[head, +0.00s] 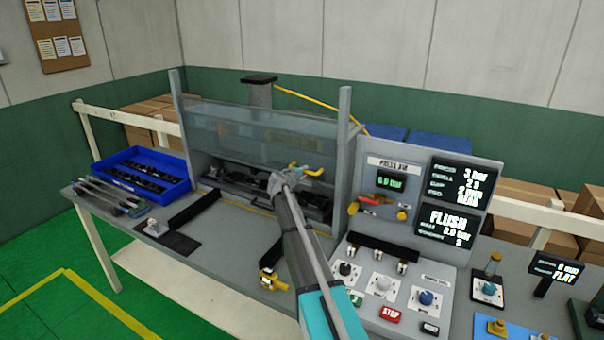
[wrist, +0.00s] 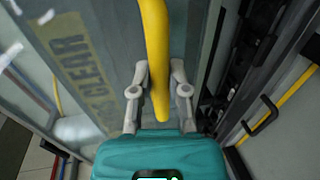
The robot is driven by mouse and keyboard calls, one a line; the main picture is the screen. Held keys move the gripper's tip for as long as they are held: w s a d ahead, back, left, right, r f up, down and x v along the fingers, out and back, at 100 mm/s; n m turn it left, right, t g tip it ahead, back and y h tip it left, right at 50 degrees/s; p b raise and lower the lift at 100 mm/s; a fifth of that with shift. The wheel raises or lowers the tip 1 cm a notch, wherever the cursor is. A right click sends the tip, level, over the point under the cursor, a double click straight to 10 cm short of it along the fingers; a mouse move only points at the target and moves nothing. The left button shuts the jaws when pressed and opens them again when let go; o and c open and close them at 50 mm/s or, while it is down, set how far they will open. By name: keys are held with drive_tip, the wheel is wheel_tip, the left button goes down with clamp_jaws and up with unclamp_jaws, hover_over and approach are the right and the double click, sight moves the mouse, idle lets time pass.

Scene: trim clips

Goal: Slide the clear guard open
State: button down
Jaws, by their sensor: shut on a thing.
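The clear guard (head: 235,140) is a see-through panel between two grey uprights of the press frame. Dark fixtures show in the gap below its lower edge. Its yellow handle (head: 313,172) sits at the lower right of the panel and is partly hidden by my gripper (head: 284,181). In the wrist view the yellow handle (wrist: 155,55) runs between the two fingers of my gripper (wrist: 160,88), which are shut on it. The guard (wrist: 75,60) fills the left of that view, with lettering reading "CLEAR".
A control panel (head: 376,155) with knobs and displays stands right of the press. A blue tray (head: 125,185) of dark parts lies at the left of the bench (head: 225,240). A yellow-and-black item (head: 271,280) lies near the front edge, left of my arm.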

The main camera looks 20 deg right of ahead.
drive_tip(key=shift+d+r+p, duration=0.15)
drive_tip(key=shift+r+p, duration=0.8)
drive_tip(key=shift+r, duration=0.45)
drive_tip(key=c, duration=0.6)
unclamp_jaws()
drive_tip(key=shift+d+f, duration=0.1)
drive_tip(key=shift+f, duration=0.05)
